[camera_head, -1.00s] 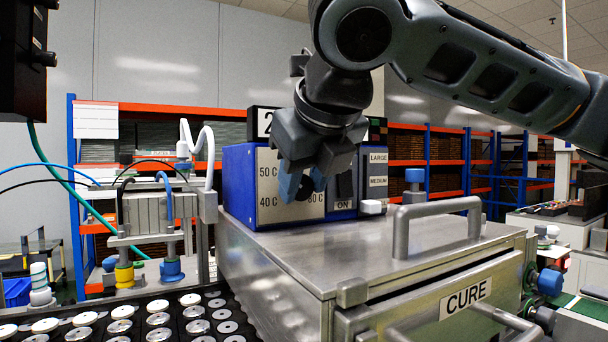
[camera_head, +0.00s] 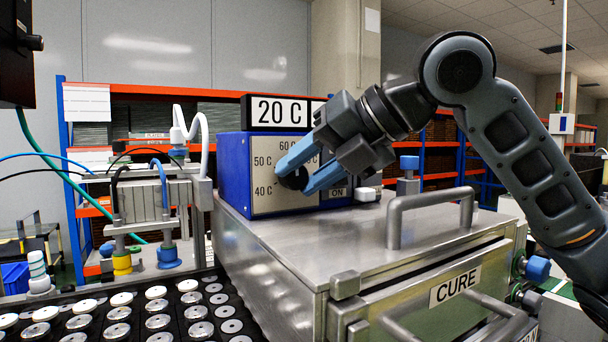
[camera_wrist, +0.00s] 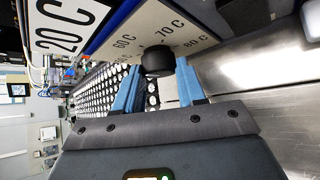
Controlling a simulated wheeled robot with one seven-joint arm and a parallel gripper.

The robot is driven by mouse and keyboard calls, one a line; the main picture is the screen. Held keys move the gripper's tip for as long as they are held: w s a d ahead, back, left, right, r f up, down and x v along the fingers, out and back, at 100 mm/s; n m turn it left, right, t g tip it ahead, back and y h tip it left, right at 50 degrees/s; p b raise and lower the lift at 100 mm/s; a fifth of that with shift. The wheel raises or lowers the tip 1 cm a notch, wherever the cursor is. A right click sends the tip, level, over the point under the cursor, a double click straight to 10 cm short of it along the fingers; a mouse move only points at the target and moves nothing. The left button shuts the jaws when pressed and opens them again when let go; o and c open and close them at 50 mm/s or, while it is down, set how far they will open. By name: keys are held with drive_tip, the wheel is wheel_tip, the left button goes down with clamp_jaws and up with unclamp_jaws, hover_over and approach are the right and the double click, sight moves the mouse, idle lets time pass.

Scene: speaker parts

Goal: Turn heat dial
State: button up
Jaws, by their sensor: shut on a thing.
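The heat dial (camera_head: 293,179) is a round black knob on the pale front plate of a blue control box (camera_head: 231,180). The plate carries 40 C, 50 C and 60 C marks; the wrist view also shows 70 C and 80 C around the dial (camera_wrist: 157,62). My gripper (camera_head: 296,180) reaches in from the right, its blue fingers shut on the dial, one on each side. The wrist view shows my gripper (camera_wrist: 158,80) with the knob between its fingertips. I cannot make out a pointer on the dial. A 20 C display (camera_head: 279,112) sits on top of the box.
The box stands on a steel CURE unit (camera_head: 300,262) with a raised handle (camera_head: 393,222) in front of my arm. A black tray of metal discs (camera_head: 137,318) lies at the lower left. A hose fixture (camera_head: 150,205) stands left of the box.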

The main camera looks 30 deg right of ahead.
drive_tip(key=shift+d+f+m+y+b, duration=0.15)
drive_tip(key=shift+m+y+b, duration=0.55)
drive_tip(key=shift+y, duration=0.3)
drive_tip(key=shift+t, duration=0.3)
drive_tip(key=o, duration=1.1)
drive_tip(key=shift+c, duration=0.2)
drive_tip(key=v, duration=0.8)
drive_tip(key=shift+b, duration=0.4)
drive_tip(key=shift+w, duration=0.1)
